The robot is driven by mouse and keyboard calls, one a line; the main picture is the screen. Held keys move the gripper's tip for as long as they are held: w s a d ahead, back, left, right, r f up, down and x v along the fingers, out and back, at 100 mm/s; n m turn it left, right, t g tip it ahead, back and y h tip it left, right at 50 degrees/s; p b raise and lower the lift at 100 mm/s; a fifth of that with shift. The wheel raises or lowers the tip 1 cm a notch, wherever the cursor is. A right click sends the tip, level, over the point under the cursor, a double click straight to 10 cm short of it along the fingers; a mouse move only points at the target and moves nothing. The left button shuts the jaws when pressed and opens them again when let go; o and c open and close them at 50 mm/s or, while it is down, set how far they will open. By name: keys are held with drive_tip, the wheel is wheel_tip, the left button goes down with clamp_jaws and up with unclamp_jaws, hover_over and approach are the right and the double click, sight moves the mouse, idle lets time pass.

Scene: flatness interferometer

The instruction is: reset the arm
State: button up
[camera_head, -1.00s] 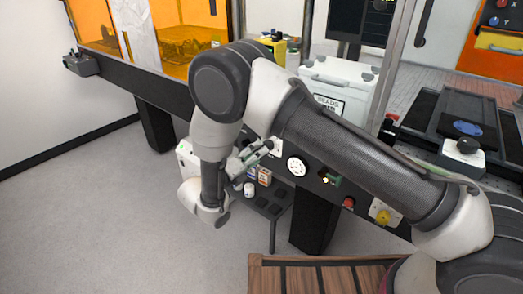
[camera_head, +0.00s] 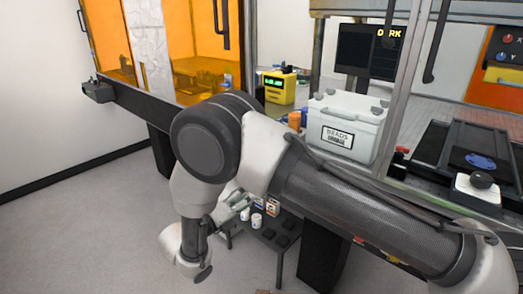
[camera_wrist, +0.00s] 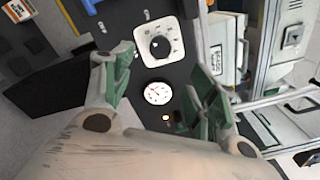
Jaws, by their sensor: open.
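My arm crosses the front of the workstation in the head view, its elbow raised and its wrist hanging low at the left. My gripper (camera_wrist: 157,88) shows in the wrist view with its two green-padded fingers spread apart and nothing between them. Beyond the fingers are a white dial box (camera_wrist: 160,42) and a round white gauge (camera_wrist: 158,93) on a dark panel. In the head view my gripper (camera_head: 236,199) is small and partly hidden behind my wrist, above a low dark table.
A white box labelled beads (camera_head: 340,125) and a yellow device (camera_head: 279,87) stand on the bench. A black stage with a blue disc (camera_head: 480,161) is at the right. Open floor lies at the left.

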drive_tip(key=s+d+f+m+g+h, duration=0.1)
drive_tip(key=s+d+f+m+g, duration=0.35)
drive_tip(key=d+m, duration=0.3)
drive_tip(key=s+d+r+m+g+y, duration=0.1)
drive_tip(key=s+d+r+m+y, duration=0.3)
drive_tip(key=d+r+m, duration=0.6)
drive_tip(key=s+d+r+m+g+y, duration=0.2)
drive_tip(key=s+d+r+m+y, duration=0.2)
drive_tip(key=s+d+r+m, duration=0.3)
drive_tip(key=s+d+r+m+g+y, duration=0.2)
drive_tip(key=s+d+r+m+y, duration=0.2)
drive_tip(key=d+r+m, duration=1)
drive_tip(key=s+d+m, duration=0.1)
drive_tip(key=s+d, duration=0.1)
drive_tip(key=d, duration=0.4)
drive_tip(key=shift+d+r+y, duration=0.3)
drive_tip(key=shift+d+r, duration=0.05)
drive_tip(key=shift+r, duration=0.05)
